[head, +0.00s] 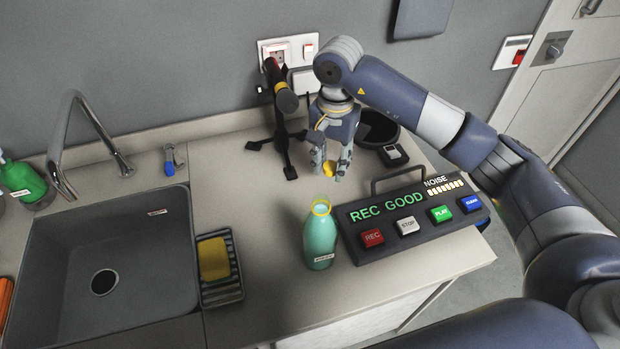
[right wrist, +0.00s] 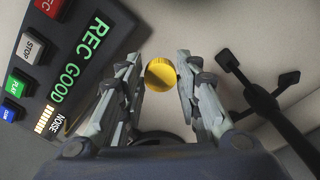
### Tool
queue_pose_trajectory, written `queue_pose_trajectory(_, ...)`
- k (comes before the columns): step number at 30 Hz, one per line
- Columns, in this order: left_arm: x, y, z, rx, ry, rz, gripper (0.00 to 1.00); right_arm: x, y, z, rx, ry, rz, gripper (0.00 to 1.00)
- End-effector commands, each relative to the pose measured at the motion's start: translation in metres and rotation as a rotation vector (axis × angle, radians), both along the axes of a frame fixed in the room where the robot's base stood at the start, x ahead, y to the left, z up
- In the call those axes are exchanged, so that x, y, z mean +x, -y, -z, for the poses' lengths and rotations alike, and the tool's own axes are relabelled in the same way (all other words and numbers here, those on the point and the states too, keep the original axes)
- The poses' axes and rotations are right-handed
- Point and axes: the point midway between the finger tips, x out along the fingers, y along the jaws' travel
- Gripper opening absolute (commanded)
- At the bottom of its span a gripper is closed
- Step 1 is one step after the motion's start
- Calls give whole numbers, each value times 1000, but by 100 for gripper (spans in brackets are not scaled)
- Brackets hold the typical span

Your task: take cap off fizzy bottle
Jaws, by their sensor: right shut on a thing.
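The fizzy bottle (head: 320,240) is pale green and stands upright on the counter, left of the recorder box. A yellow ring circles its top; I cannot tell whether the neck is open inside it. My right gripper (head: 330,172) is behind the bottle, apart from it, with its fingers pointing down. It is shut on a yellow cap (head: 328,169). In the right wrist view, the round cap (right wrist: 160,73) sits between the fingertips of the right gripper (right wrist: 161,78). My left gripper is not in view.
A recorder box (head: 410,219) with coloured buttons stands right of the bottle. A microphone (head: 281,92) on a black stand is behind, close to my gripper. A sink (head: 105,260) and a sponge (head: 213,258) on a rack lie left. The counter between bottle and stand is clear.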

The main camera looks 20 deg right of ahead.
Motion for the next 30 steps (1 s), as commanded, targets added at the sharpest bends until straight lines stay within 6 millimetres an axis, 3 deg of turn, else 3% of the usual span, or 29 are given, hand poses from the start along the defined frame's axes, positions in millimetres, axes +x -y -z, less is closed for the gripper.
queue_pose_trajectory(6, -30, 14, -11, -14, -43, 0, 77, 2, 1, 28, -1, -6, 60, 3)
queue_pose_trajectory(10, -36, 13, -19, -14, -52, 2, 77, 2, 1, 51, -1, -4, 58, 3)
queue_pose_trajectory(17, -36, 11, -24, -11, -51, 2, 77, 4, 1, 72, 1, 1, 56, 3)
queue_pose_trajectory(24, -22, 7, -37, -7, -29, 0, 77, 3, 1, 103, 1, 0, 56, 3)
queue_pose_trajectory(30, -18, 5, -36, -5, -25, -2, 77, 4, 1, 106, 0, 3, 54, 2)
